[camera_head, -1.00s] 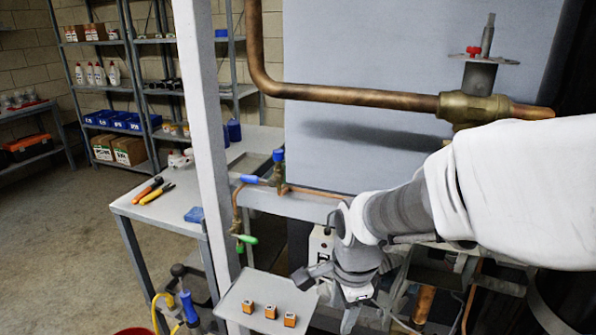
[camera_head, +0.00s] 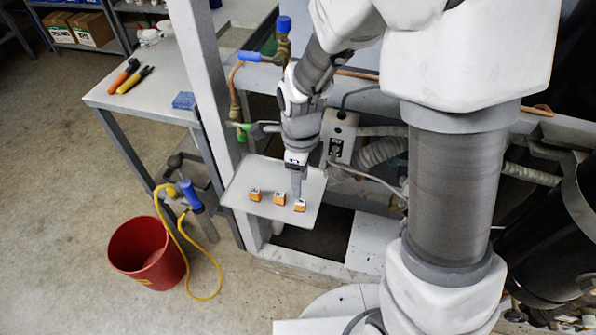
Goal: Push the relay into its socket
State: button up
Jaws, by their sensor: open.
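Three small orange relays with pale tops stand in a row on a grey tray: the left relay (camera_head: 255,195), the middle relay (camera_head: 279,198) and the right relay (camera_head: 299,205). The tray (camera_head: 240,178) sits by the foot of the rack. My gripper (camera_head: 298,192) points down directly above the right relay, its tips close to the relay's top. I cannot tell whether they touch. The gripper is open. A grey box (camera_head: 338,137) with a dark face is fixed on the rack just right of my gripper. A socket cannot be made out clearly.
A grey rack post (camera_head: 205,90) rises left of the tray. Blue-capped valves (camera_head: 284,25) and copper pipe are close behind my arm. A workbench (camera_head: 150,100) with tools stands left. A red bucket (camera_head: 147,250) and yellow hose (camera_head: 195,290) are on the floor.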

aim_at(300, 202)
notch_tip(300, 202, down, 8)
jog(key=b, duration=0.6)
jog(key=shift+f, duration=0.25)
grip_shut()
notch_tip(300, 202, up, 6)
jog(key=p, duration=0.5)
jog(key=shift+r, duration=0.15)
jog(key=shift+s, duration=0.2)
